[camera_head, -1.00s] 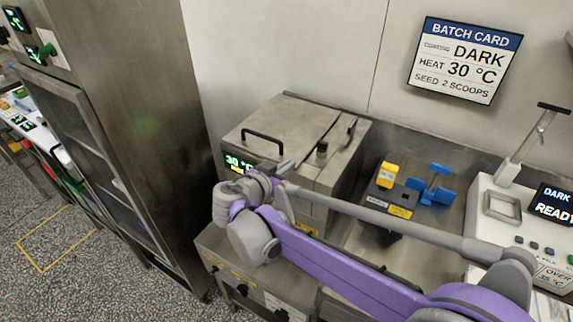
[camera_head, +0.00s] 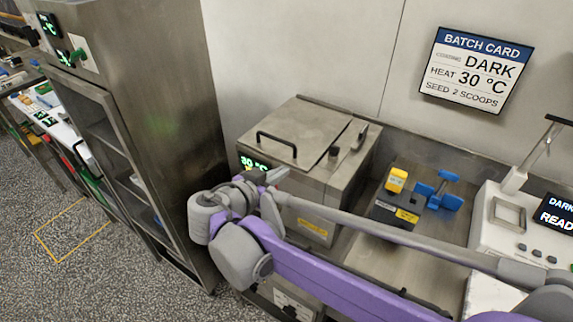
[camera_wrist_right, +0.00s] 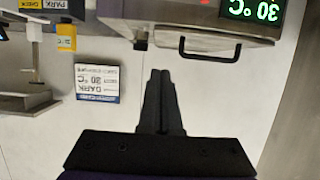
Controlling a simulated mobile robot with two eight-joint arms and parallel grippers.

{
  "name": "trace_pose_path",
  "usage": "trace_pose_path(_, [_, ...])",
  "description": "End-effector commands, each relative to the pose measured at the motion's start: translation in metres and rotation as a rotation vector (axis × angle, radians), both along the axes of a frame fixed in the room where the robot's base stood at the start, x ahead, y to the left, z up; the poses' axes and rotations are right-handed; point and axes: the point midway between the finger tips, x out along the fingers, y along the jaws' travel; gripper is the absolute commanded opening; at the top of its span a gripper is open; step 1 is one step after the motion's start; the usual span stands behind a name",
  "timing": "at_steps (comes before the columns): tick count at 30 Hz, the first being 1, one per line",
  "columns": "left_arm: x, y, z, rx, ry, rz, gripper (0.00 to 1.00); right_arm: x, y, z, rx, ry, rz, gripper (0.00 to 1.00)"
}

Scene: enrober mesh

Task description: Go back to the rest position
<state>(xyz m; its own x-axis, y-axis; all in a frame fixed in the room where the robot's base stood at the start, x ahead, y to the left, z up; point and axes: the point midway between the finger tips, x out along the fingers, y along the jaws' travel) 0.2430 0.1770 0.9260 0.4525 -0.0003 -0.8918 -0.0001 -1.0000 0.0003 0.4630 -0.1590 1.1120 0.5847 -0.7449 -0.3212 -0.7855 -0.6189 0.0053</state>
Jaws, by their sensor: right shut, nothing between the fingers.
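My right arm reaches in from the lower right in the head view, purple and grey. My right gripper (camera_head: 276,176) is at its far end, in front of the steel tank with the 30 °C display (camera_head: 254,163). In the right wrist view the gripper's dark fingers (camera_wrist_right: 160,100) lie together, shut, with nothing between them. That view is upside down, with the tank's black handle (camera_wrist_right: 210,50) just beyond the fingertips in the picture. My left gripper is not in view.
A batch card (camera_head: 476,69) hangs on the wall. A white machine (camera_head: 490,235) stands farther right. A tall steel cabinet (camera_head: 150,110) is at left, with speckled floor before it.

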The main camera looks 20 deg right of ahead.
Motion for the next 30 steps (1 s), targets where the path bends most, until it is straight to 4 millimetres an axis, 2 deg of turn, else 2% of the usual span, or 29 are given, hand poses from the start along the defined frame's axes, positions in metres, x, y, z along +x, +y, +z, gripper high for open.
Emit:
trace_pose_path(5, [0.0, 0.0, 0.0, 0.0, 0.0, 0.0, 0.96, -0.004, 0.003, 0.001, 0.0, 0.002, -0.001, 0.0])
trace_pose_path(8, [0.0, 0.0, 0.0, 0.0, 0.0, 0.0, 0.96, -0.011, -0.005, -0.006, 0.008, 0.052, 0.006, 0.0])
trace_pose_path(10, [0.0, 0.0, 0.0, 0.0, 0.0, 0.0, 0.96, -0.025, -0.018, -0.02, 0.026, 0.146, 0.022, 0.0])
trace_pose_path(14, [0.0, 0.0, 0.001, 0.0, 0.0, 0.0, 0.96, -0.072, -0.047, -0.065, 0.103, 0.412, 0.121, 0.0])
trace_pose_path(16, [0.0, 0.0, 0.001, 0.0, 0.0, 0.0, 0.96, -0.105, -0.055, -0.093, 0.163, 0.55, 0.217, 0.0])
trace_pose_path(21, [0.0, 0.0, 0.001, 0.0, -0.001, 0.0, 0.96, -0.172, -0.048, -0.147, 0.295, 0.734, 0.507, 0.0])
trace_pose_path(25, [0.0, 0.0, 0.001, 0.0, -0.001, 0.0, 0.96, -0.203, -0.033, -0.171, 0.343, 0.748, 0.698, 0.0])
trace_pose_path(30, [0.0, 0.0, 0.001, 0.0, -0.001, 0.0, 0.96, -0.219, -0.021, -0.182, 0.355, 0.722, 0.83, 0.0])
